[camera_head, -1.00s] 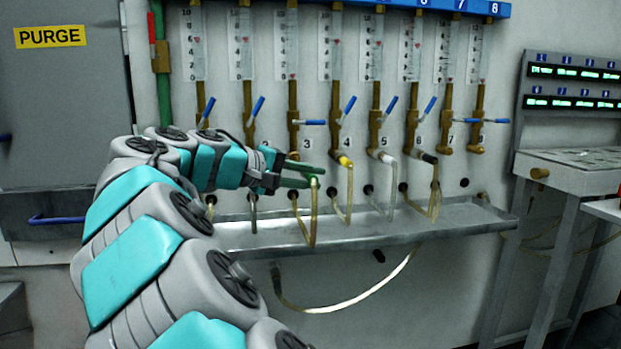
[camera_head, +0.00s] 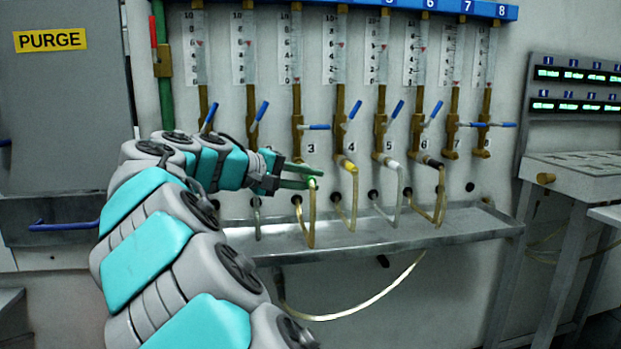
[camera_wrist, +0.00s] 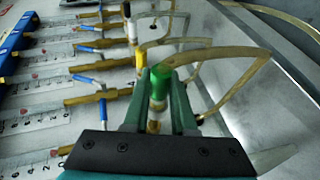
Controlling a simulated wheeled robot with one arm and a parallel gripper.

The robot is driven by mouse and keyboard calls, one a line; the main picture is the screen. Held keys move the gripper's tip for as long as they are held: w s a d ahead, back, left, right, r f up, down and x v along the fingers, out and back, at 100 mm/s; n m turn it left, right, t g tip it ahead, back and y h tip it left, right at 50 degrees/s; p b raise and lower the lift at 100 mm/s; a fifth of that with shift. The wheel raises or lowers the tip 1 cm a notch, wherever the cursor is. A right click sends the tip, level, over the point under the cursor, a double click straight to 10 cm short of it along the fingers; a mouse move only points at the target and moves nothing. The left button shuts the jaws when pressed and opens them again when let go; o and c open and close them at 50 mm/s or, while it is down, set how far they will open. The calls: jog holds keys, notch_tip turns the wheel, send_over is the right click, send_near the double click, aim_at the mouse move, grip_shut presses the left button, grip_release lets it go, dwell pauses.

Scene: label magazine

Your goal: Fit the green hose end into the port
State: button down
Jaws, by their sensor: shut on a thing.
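My gripper (camera_head: 313,178) is shut on the green hose end (camera_head: 312,183), in front of the wall near station 3. In the wrist view the gripper (camera_wrist: 162,98) has one dark green finger on each side of the green hose end (camera_wrist: 162,74), which has a pale band and a brass-coloured part below it. Its yellowish hose (camera_head: 311,225) hangs in a loop towards the tray. The brass port of station 3 (camera_head: 297,151) is a little above and left of the fingertips in the head view. The hose end looks apart from it; the exact gap is unclear.
Stations 4 (camera_head: 346,160), 5 and 6 on the right have hoses attached. Blue valve handles (camera_head: 315,127) stick out above. A metal tray (camera_head: 400,240) runs below the gripper. A grey PURGE cabinet (camera_head: 60,120) stands at the left.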

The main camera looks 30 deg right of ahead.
jog(key=shift+w+d, duration=0.25)
jog(key=shift+w, duration=0.65)
jog(key=shift+w+d, duration=0.25)
jog(key=shift+w, duration=0.6)
jog(key=shift+w+d, duration=0.25)
jog(key=shift+w, duration=0.65)
jog(key=shift+s, duration=0.15)
dwell(0.4)
jog(key=shift+s+a, duration=0.2)
jog(key=shift+s, duration=0.25)
jog(key=shift+w+d, duration=0.2)
jog(key=shift+w, duration=0.35)
dwell(1.7)
jog(key=c, duration=0.7)
grip_release()
jog(key=shift+o, duration=0.2)
